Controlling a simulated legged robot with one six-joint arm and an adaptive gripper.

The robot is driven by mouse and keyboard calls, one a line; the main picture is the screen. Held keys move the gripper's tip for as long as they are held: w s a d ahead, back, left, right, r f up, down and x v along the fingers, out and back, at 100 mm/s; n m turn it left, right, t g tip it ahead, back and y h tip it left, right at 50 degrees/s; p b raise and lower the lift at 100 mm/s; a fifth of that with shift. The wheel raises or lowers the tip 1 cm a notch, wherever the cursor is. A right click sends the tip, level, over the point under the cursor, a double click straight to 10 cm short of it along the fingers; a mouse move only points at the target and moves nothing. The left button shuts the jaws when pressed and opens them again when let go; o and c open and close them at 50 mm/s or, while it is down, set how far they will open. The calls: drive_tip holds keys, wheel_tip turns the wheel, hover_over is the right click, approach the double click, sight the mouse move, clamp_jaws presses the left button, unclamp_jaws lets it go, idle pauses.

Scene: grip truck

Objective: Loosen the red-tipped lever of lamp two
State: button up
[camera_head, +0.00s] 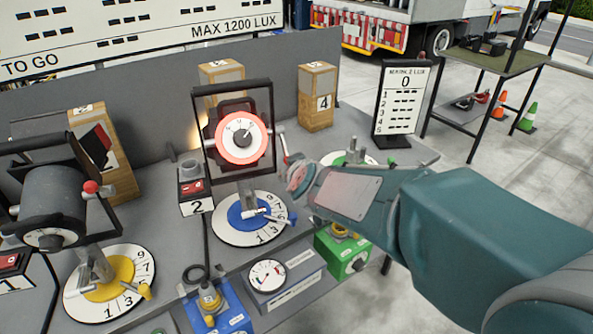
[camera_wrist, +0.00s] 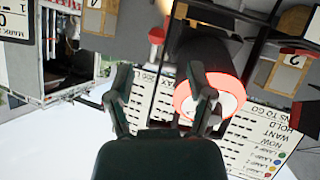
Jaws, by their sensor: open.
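Lamp two (camera_head: 240,135) has a glowing red ring around a dial face and hangs in a black frame above a blue numbered turntable (camera_head: 246,217). In the wrist view, turned upside down, the lamp (camera_wrist: 212,95) is right of centre, partly behind a finger. Its red-tipped lever (camera_wrist: 156,35) stands beside the lamp body, beyond the fingertips and between them in the picture. My gripper (camera_wrist: 165,75) is open, with nothing between its fingers. In the head view my gripper (camera_head: 296,178) is just right of the lamp frame and covers part of that side; the lever is hard to make out there.
Lamp one (camera_head: 55,203), with its own red knob, stands at the left on a yellow turntable. A number 2 box (camera_head: 195,190) is left of the frame. A box marked 4 (camera_head: 317,97) and a lux board (camera_head: 404,98) stand behind my arm.

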drive_tip(key=shift+v, duration=1.15)
drive_tip(key=s+d+f+m+g+h, duration=0.1)
drive_tip(key=s+d, duration=0.4)
drive_tip(key=s, duration=0.7)
drive_tip(key=s+d+f+m+g, duration=0.1)
drive_tip(key=s+d+m+g, duration=0.3)
drive_tip(key=s, duration=0.8)
drive_tip(key=shift+s+d+g+h, duration=0.3)
drive_tip(key=shift+d+g+h, duration=0.1)
drive_tip(key=shift+d+g, duration=0.35)
